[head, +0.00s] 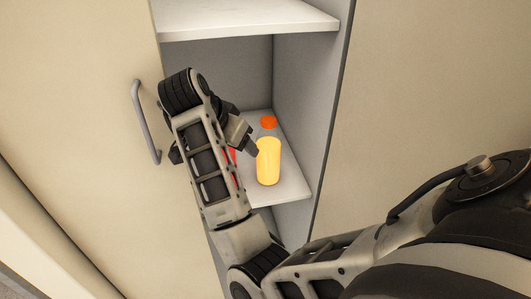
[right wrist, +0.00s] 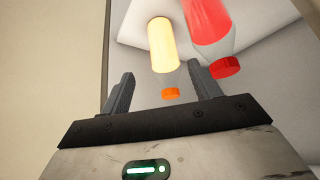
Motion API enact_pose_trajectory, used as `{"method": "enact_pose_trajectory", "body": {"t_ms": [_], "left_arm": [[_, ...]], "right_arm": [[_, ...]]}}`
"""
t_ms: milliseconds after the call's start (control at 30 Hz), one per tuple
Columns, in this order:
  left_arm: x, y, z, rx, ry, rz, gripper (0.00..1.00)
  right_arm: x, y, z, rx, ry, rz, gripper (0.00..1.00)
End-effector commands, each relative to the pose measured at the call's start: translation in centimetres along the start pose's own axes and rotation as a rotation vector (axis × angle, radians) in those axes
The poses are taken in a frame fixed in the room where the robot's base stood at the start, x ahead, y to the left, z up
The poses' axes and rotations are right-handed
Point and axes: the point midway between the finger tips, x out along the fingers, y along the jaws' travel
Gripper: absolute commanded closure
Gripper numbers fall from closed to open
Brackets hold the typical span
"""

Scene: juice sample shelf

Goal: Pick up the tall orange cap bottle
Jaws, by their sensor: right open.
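The orange cap bottle (head: 268,162), with a yellow-orange body and clear neck, stands upright on the lower shelf in the head view. In the right wrist view the bottle (right wrist: 162,45) appears inverted, its orange cap between the two fingers in the picture. My right gripper (head: 240,138) is at the shelf opening, left of the bottle in the head view, partly hidden by my own wrist. In the right wrist view the gripper (right wrist: 160,78) is open, with nothing clamped; I cannot tell how far the fingers are from the bottle. My left gripper is out of view.
A red bottle with a red cap (right wrist: 205,25) stands beside the orange cap bottle, mostly hidden behind my arm in the head view. The upper shelf (head: 245,18) is overhead. Cabinet walls flank the compartment. A door handle (head: 146,122) is at left.

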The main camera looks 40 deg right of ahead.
Motion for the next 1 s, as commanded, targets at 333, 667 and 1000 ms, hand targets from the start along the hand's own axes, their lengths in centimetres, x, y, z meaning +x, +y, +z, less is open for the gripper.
{"method": "enact_pose_trajectory", "body": {"t_ms": [333, 667, 1000], "left_arm": [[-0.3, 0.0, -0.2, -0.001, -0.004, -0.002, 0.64], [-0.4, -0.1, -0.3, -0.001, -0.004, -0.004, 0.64], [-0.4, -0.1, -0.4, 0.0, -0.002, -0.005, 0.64]], "right_arm": [[3.3, -0.1, -5.3, -0.008, -0.011, 0.0, 0.38], [5.0, -0.1, -7.8, -0.009, -0.011, -0.001, 0.38], [8.9, -0.1, -9.6, -0.01, -0.012, 0.001, 0.38]]}}
